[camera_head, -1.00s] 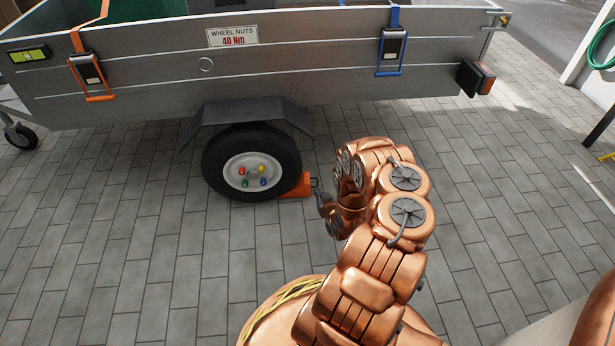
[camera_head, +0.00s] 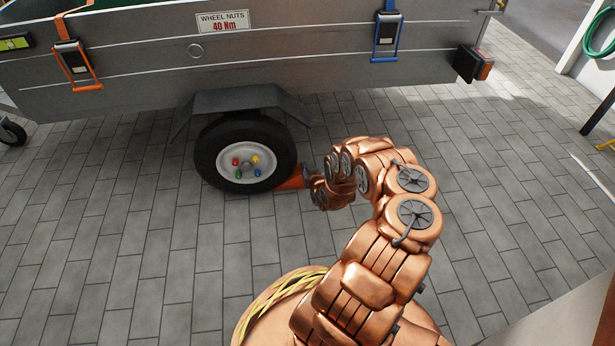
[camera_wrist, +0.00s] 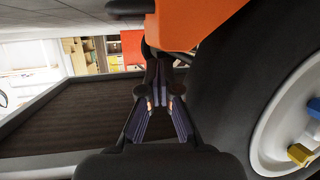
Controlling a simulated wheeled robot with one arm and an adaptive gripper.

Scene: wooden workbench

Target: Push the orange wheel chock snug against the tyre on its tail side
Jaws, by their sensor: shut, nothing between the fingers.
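The orange wheel chock (camera_head: 293,179) sits on the paving at the right side of the black tyre (camera_head: 212,157). In the head view its left end meets the tyre's lower right edge; I cannot tell whether any gap is left. The chock also fills the top of the wrist view (camera_wrist: 190,20), with the tyre (camera_wrist: 225,85) at the right. My gripper (camera_wrist: 158,78) is shut and empty, its tips close to the chock; contact is not clear. In the head view my wrist hides most of the gripper, which is at the chock's right end.
The grey trailer (camera_head: 290,75) stands above the wheel, with a mudguard (camera_head: 237,99) over the tyre. A tail lamp (camera_head: 474,65) hangs at the trailer's right end. A jockey wheel (camera_head: 12,133) is at far left. The paving (camera_head: 130,230) in front is clear.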

